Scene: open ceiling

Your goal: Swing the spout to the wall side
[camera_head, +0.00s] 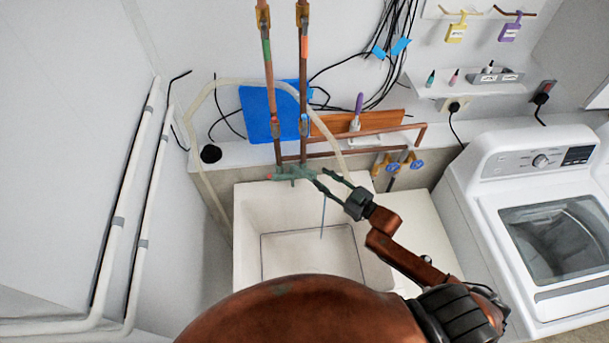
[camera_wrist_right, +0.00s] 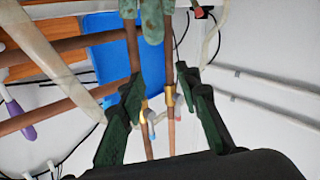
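The green, weathered faucet (camera_head: 293,172) is mounted at the back edge of the white sink (camera_head: 250,215), below two copper pipes. I cannot clearly separate its spout from my fingers in the head view. My right gripper (camera_head: 321,178) reaches in from the right, its fingertips close to the faucet's right end. In the wrist view, the right gripper's fingers (camera_wrist_right: 158,82) stand apart with nothing held between them. A green part of the faucet (camera_wrist_right: 152,22) shows beyond them at the top. I cannot tell whether a finger touches it. My left gripper is out of view.
A thin blue vertical line (camera_head: 323,218) shows over the basin. A pale hose (camera_head: 207,190) loops around the sink's left side. A blue board (camera_head: 262,115) stands behind the pipes. Blue-handled valves (camera_head: 415,163) are right of the faucet. A washing machine (camera_head: 500,200) stands at right.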

